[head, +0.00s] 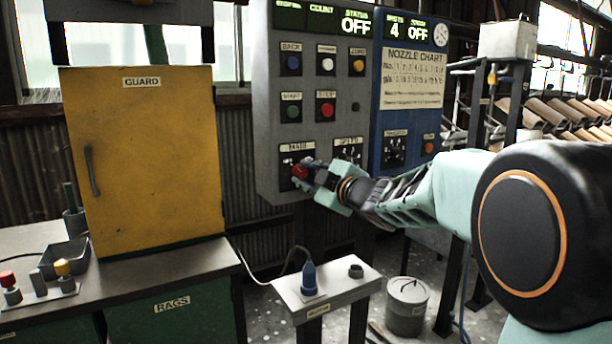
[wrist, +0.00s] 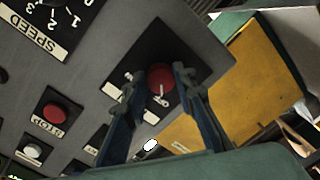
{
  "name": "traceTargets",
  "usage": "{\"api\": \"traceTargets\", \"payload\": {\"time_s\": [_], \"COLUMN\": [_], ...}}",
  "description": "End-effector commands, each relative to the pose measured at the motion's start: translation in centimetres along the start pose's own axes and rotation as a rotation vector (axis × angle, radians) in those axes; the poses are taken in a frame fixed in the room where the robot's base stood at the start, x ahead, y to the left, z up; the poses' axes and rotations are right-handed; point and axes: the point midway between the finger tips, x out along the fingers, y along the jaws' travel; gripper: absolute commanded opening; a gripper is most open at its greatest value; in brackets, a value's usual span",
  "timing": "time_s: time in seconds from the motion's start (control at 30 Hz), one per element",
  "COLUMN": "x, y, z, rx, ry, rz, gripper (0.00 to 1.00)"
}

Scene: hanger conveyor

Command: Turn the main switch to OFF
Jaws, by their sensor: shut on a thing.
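The main switch is a red knob (head: 299,172) on a black plate, low on the left of the grey control panel (head: 262,120). In the wrist view the red knob (wrist: 161,78) sits between my two fingers, with white marks beside it. My gripper (head: 310,171) is at the knob, its fingers shut on it from both sides. The wrist view also shows my gripper (wrist: 155,85) from behind. The panel's status display (head: 356,22) reads OFF. The knob's exact pointing direction is hard to tell, as my fingers hide part of its plate.
The speed dial (head: 348,150) is just right of the main switch. Push buttons, including a red stop button (head: 326,110), are above it. A blue panel (head: 408,120) adjoins on the right. A yellow guard cabinet (head: 145,165) stands left. A small stand with a blue plug (head: 309,279) is below.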

Motion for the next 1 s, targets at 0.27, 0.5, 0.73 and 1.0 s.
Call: {"api": "traceTargets", "payload": {"time_s": [0.27,0.5,0.73,1.0], "x": [0.0,0.0,-1.6,-6.8], "y": [0.0,0.0,0.1,0.1], "z": [0.0,0.0,0.1,0.0], "rx": [-0.001,0.000,-0.001,-0.001], "ry": [0.000,0.000,-0.002,-0.002], "rz": [0.000,0.000,0.001,0.003], "gripper": [0.42,0.43,0.43,0.43]}}
